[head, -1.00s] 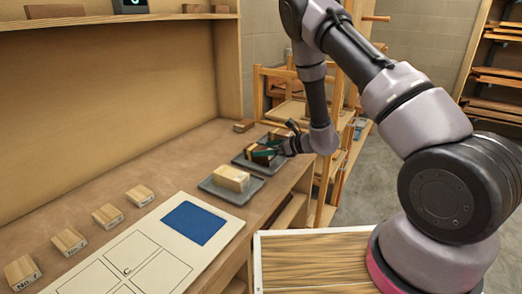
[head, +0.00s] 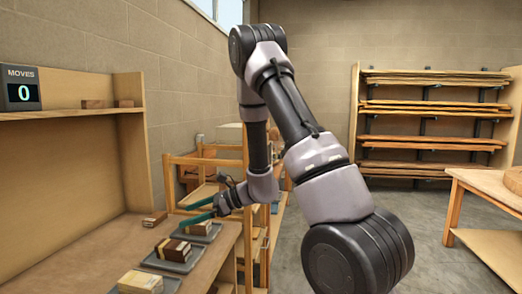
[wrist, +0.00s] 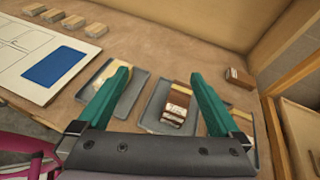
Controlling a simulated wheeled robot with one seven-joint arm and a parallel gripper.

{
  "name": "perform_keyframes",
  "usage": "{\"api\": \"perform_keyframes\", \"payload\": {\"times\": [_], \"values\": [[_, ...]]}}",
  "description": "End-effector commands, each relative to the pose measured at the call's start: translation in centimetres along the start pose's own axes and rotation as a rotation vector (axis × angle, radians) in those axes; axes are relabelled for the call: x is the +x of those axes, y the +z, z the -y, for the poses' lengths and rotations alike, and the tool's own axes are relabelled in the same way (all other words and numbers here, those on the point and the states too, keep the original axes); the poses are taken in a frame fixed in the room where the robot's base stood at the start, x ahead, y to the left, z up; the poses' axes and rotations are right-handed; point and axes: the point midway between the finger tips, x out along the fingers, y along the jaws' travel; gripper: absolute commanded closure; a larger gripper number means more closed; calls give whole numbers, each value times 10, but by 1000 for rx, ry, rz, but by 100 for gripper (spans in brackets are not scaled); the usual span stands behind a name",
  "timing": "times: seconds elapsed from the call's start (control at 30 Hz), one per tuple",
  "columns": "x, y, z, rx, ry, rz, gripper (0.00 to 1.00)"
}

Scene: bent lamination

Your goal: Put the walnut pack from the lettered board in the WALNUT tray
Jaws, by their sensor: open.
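My gripper (head: 184,214) is open and empty, its two teal fingers apart above the row of trays. In the wrist view the fingers (wrist: 160,80) frame the middle tray (wrist: 148,117) from above. A dark brown pack with a pale layer and white label (wrist: 178,100) lies in that tray; it also shows in the head view (head: 172,248). A pale pack (wrist: 112,97) is in the left tray, partly behind a finger. Another pack (wrist: 241,122) with brown and pale layers is in the right tray, partly hidden. Labels are unreadable, and no tray name shows.
A white board with a blue patch (wrist: 54,66) lies left of the trays, with several small wood blocks (wrist: 93,29) beyond it. A brown block (wrist: 238,77) lies behind the right tray. A display reading MOVES 0 (head: 22,88) stands on the shelf.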

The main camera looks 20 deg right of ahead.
Motion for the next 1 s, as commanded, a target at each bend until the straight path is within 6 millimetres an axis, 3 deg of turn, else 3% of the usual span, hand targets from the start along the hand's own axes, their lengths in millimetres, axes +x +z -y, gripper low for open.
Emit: {"api": "perform_keyframes", "payload": {"times": [0.03, 0.1, 0.3, 0.6, 0.8, 1.0], "values": [[-11, 28, -9, -72, 42, 7, 0], [-26, 56, -25, -169, 110, -2, 0], [-78, 110, -73, -487, 267, -90, 0], [-169, 140, -122, -1017, 382, -386, 0], [-231, 151, -133, -1353, 380, -674, 0], [-276, 163, -135, -1563, 353, -908, 0]]}}
